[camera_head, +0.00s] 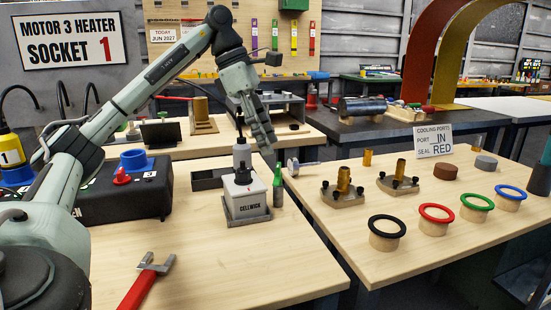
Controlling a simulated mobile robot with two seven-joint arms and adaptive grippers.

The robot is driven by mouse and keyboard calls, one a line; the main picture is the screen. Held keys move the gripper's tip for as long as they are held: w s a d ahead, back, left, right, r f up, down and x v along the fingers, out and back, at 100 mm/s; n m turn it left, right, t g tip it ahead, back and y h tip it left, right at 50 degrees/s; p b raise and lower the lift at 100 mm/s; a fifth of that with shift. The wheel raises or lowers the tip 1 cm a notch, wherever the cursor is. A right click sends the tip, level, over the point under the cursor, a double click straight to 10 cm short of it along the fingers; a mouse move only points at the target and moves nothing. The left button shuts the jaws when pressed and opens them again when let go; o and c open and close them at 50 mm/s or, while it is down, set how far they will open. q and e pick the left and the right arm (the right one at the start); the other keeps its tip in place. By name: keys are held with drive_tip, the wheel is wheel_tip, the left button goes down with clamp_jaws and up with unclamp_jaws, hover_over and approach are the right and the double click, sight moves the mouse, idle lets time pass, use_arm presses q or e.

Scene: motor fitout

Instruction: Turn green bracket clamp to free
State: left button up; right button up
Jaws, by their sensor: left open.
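My left gripper (264,139) is open and points down above the table, just right of the top of a grey-white device marked CELLWICK (245,190). A small green upright piece (278,183) stands close to the right side of this device, below my gripper and apart from it. I cannot tell whether this piece is the green bracket clamp or which way it is turned.
A red-handled tool (143,285) lies at the front left. A black case (120,190) stands behind it. On the right table are two brass-post brackets (343,187) and several coloured rings (436,213). The wood between the red tool and the device is clear.

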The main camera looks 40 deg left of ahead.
sight(278, 164)
use_arm(q)
drive_tip(key=shift+x, duration=2.55)
use_arm(e)
drive_tip(key=shift+w+r, duration=0.35)
drive_tip(key=shift+r, duration=0.4)
drive_tip(key=shift+a, duration=0.1)
use_arm(q)
clamp_jaws()
drive_tip(key=shift+n, duration=0.9)
drive_tip(key=shift+s+d+n+t+y, duration=0.1)
drive_tip(key=shift+n+t+y, duration=0.4)
drive_tip(key=shift+n, duration=1.2)
drive_tip(key=shift+c, duration=2)
unclamp_jaws()
drive_tip(key=o, duration=0.4)
use_arm(e)
drive_tip(key=shift+s+f, duration=0.2)
drive_tip(key=shift+f, duration=0.3)
drive_tip(key=shift+s+f, duration=0.15)
drive_tip(key=shift+f, duration=0.35)
